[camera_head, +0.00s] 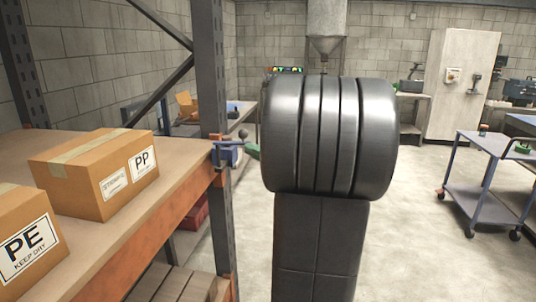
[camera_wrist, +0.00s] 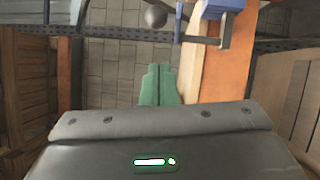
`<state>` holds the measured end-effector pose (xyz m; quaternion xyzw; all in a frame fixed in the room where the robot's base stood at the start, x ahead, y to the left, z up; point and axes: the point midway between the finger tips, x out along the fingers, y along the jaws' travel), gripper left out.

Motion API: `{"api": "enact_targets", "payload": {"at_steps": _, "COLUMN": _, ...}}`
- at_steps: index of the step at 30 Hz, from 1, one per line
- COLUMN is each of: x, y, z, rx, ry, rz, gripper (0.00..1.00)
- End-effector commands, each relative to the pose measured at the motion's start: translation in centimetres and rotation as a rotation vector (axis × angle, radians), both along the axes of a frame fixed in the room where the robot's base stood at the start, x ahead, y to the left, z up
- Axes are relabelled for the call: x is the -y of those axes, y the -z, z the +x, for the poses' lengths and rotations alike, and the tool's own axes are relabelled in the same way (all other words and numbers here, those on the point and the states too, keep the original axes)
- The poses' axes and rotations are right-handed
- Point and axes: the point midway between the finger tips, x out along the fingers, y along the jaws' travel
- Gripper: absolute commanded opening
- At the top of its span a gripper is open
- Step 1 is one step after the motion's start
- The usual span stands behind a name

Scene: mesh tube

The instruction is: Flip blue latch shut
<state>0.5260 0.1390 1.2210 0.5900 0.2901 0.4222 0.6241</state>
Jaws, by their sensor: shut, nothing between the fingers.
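The blue latch (camera_head: 228,156) is mounted at the shelf's edge by the dark upright post. Its lever ends in a round grey knob (camera_head: 243,134) that sticks out up and to the right. My gripper (camera_head: 251,149) shows as green fingertips just right of the latch, with my dark arm hiding the rest. In the wrist view the green fingers of my gripper (camera_wrist: 159,67) are together and empty. The grey knob (camera_wrist: 155,16) is beyond their tips, apart from them. The blue latch (camera_wrist: 222,9) is at the top right, partly cut off by the frame.
Two cardboard boxes, PP (camera_head: 97,172) and PE (camera_head: 27,238), stand on the wooden shelf (camera_head: 178,152). The shelf's orange beam (camera_wrist: 228,62) runs close to the right of my fingers. A cart (camera_head: 483,200) stands at the far right, with open floor before it.

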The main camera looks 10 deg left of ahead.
Motion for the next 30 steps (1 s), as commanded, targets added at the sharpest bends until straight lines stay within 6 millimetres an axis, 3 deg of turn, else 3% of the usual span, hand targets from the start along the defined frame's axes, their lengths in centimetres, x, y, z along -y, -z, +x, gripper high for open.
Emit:
{"api": "enact_targets", "payload": {"at_steps": 2, "x": -1.2, "y": -0.3, "z": 0.6, "rx": -0.002, "ry": -0.003, "rz": 0.0, "gripper": 0.0}}
{"api": "enact_targets", "payload": {"at_steps": 6, "x": -1.4, "y": -0.7, "z": 2.6, "rx": -0.001, "ry": 0.0, "rz": 0.0, "gripper": 0.0}}
{"api": "enact_targets", "payload": {"at_steps": 12, "x": -1.8, "y": -0.9, "z": 4.0, "rx": -0.001, "ry": 0.001, "rz": -0.002, "gripper": 0.0}}
{"api": "enact_targets", "payload": {"at_steps": 30, "x": -1.4, "y": -0.8, "z": 4.5, "rx": 0.0, "ry": -0.009, "rz": 0.0, "gripper": 0.0}}
